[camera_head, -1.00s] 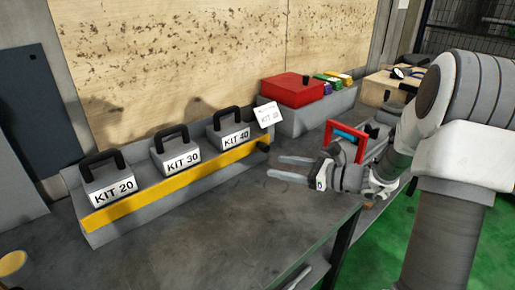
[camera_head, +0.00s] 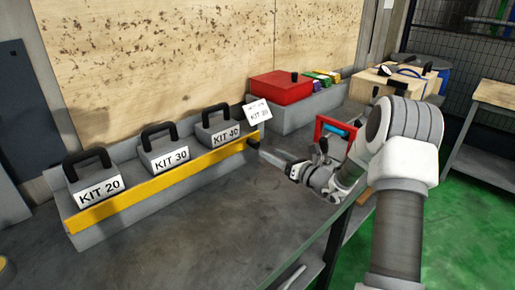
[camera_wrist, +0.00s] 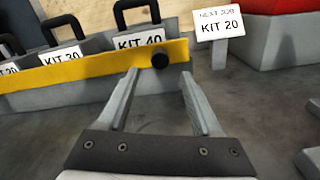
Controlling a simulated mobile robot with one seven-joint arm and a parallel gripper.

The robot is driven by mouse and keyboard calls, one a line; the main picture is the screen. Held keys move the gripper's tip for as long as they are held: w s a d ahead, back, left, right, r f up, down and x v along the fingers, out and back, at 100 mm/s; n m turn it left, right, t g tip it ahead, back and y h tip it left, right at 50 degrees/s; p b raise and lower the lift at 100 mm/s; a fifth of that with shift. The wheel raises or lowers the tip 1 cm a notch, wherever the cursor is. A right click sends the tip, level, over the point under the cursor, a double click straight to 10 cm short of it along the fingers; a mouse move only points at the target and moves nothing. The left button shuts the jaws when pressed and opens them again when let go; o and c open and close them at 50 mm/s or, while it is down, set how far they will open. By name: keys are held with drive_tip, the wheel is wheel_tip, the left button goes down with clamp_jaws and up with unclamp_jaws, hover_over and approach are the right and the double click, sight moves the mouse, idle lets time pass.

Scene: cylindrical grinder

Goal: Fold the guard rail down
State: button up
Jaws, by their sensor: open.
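The yellow guard rail (camera_head: 165,186) runs across the front of the grey kit rack, in front of the labelled kits. Its right end has a black knob (camera_head: 253,144). In the wrist view the yellow rail (camera_wrist: 90,66) crosses the upper left, with its black knob (camera_wrist: 160,61) just beyond my fingertips. My gripper (camera_head: 276,158) is open and empty, close to the knob from the front right. In the wrist view the two fingers of my gripper (camera_wrist: 158,76) stand apart, with the knob between their lines. I cannot tell whether either finger touches the rail.
KIT 20 (camera_head: 97,189), KIT 30 (camera_head: 168,157) and KIT 40 (camera_head: 224,135) stand behind the rail with black handles. A sign reading KIT 20 (camera_wrist: 218,22) stands right of the rail. A red box (camera_head: 281,87) sits further back. The bench top (camera_head: 200,235) in front is clear.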

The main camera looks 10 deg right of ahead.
sight(257, 146)
drive_tip(key=x, duration=0.7)
drive_tip(key=shift+w+a+b, duration=0.15)
drive_tip(key=shift+w+b, duration=0.05)
drive_tip(key=shift+b, duration=0.1)
clamp_jaws()
